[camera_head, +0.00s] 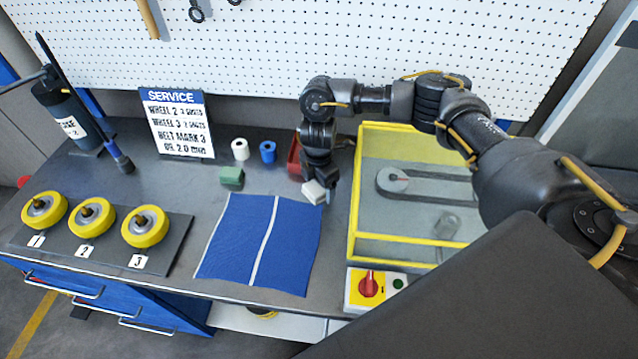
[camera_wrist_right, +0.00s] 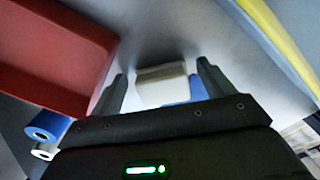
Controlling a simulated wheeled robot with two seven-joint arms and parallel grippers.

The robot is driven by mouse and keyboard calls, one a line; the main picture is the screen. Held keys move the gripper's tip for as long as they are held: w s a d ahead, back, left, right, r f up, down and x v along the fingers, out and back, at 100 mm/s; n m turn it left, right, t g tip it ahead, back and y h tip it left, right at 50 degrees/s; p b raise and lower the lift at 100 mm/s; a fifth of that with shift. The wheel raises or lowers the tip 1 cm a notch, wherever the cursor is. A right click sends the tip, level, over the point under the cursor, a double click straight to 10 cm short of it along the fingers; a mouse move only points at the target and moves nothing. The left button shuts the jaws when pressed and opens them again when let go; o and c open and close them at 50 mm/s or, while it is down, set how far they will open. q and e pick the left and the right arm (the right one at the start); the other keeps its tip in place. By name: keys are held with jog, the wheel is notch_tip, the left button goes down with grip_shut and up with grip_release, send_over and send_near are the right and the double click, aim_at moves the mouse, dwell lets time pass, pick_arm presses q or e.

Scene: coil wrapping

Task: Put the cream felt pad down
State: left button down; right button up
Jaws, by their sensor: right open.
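The cream felt pad (camera_head: 313,191) is a small pale block by the upper right corner of the blue cloth, just below my right gripper (camera_head: 322,184). In the right wrist view the pad (camera_wrist_right: 161,86) lies between the two fingers of the gripper (camera_wrist_right: 163,85), with a gap on each side. My right gripper is open and points down at the bench. The pad seems to rest on the grey top; its underside is hidden. My left gripper is not in view.
The blue cloth (camera_head: 235,240) with a white stripe lies left of the pad. A red bin (camera_head: 295,158), green block (camera_head: 231,177), white roll (camera_head: 240,149) and blue roll (camera_head: 268,151) stand behind. A yellow-framed guard (camera_head: 353,215) is close on the right.

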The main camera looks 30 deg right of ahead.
aim_at(319, 185)
jog(key=shift+r, duration=0.1)
notch_tip(319, 185, up, 12)
jog(key=shift+b, duration=0.45)
jog(key=shift+r, duration=0.1)
dwell(0.3)
